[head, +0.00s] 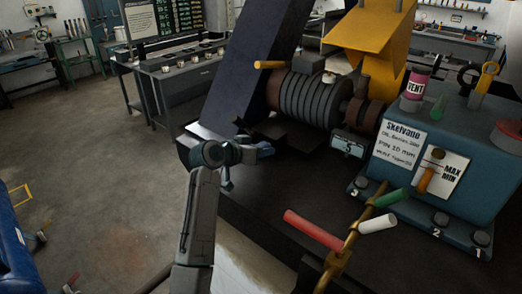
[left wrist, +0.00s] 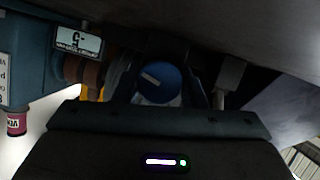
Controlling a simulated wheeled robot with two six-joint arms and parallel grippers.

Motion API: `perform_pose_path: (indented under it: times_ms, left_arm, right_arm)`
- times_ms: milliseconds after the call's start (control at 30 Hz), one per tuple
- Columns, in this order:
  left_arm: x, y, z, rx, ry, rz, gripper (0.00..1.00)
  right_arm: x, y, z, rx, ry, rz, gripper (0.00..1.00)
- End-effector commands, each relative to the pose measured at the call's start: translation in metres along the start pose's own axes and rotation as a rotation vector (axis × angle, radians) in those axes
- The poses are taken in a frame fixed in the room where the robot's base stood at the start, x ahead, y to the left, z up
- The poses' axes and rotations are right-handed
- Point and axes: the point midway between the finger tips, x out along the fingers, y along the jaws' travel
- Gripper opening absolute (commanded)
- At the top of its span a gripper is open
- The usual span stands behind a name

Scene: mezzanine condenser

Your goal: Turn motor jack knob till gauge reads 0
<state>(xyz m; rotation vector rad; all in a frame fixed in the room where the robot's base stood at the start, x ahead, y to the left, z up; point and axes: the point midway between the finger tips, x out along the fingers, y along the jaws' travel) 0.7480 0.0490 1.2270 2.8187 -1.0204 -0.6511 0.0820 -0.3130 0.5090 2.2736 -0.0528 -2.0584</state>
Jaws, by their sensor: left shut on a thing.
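The jack knob (left wrist: 158,85) is a round blue knob with a pale line across its face, seen between the fingers in the left wrist view. My left gripper (head: 262,152) is at the near foot of the ribbed motor (head: 310,100) in the head view and is shut on the knob. Its fingers also flank the knob in the left wrist view (left wrist: 168,90). The gripper mostly hides the knob in the head view. The gauge (head: 348,147) beside the motor shows a figure like 5. It appears upside down in the left wrist view (left wrist: 78,40), possibly with a minus sign.
A blue box (head: 450,150) with labels and numbered buttons stands at right. A brass pipe (head: 345,250) with red, white and green handles runs in front of it. A dark slanted panel (head: 262,65) rises behind my left gripper. Open floor (head: 90,170) lies at left.

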Motion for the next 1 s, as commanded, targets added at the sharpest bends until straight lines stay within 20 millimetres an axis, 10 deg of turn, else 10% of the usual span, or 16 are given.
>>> perform_pose_path:
  times_ms: [867, 900, 1000]
  left_arm:
    - [-0.0001, -0.0004, -0.0003, -0.163, 0.006, 0.067, 0.15]
    - [-0.0001, -0.0004, -0.0003, -0.163, 0.006, 0.067, 0.43]
    - [-0.0001, -0.0004, -0.0003, -0.163, 0.006, 0.067, 0.59]
  right_arm:
    - [0.0009, -0.0045, -0.0006, 0.002, 0.001, -0.005, 0.36]
    - [0.0009, -0.0048, -0.0006, 0.002, 0.001, -0.005, 0.36]
    - [0.0009, -0.0048, -0.0006, 0.002, 0.001, -0.005, 0.36]
